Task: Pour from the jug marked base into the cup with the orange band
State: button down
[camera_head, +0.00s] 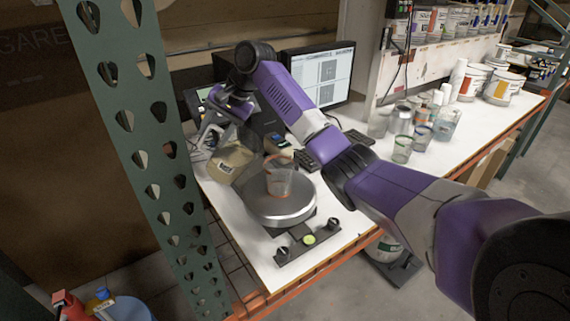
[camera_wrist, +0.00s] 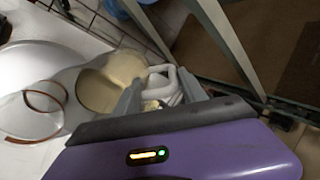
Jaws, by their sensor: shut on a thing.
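The jug (camera_head: 235,158) holds cream-coloured contents and has a pale label, too small to read. It is tilted, its clear mouth end toward the cup. My gripper (camera_head: 212,136) is shut on its white handle, on the far left side of the jug from the cup. The wrist view shows the jug (camera_wrist: 112,82) and its handle between my fingers (camera_wrist: 162,88). The clear cup with the orange band (camera_head: 280,180) stands upright on a round metal scale plate (camera_head: 282,208), close beside the jug's mouth. Its orange ring (camera_wrist: 42,97) shows in the wrist view. I cannot see a stream or a fill level.
A monitor (camera_head: 322,75) and keyboard (camera_head: 318,155) stand behind the scale. Several clear cups (camera_head: 402,148) and white tubs (camera_head: 500,86) stand farther right. A green perforated post (camera_head: 150,140) rises at left.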

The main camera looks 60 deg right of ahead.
jog(key=shift+s+d+r+t+b, duration=0.2)
jog(key=shift+s+r+t+b, duration=0.15)
jog(key=shift+s+t, duration=0.2)
jog(key=shift+r, duration=0.25)
jog(key=shift+s+r, duration=0.3)
jog(key=shift+d+t+b, duration=0.1)
jog(key=shift+t+b, duration=0.15)
jog(key=shift+b, duration=0.2)
jog(key=shift+s+d+r+t+y+b, duration=0.25)
jog(key=shift+s+r+t+b, duration=0.4)
jog(key=shift+b, duration=0.8)
jog(key=shift+s+r+t+y+b, duration=0.4)
jog(key=shift+r+t+b, duration=0.45)
jog(key=shift+b, duration=0.6)
dwell(2.4)
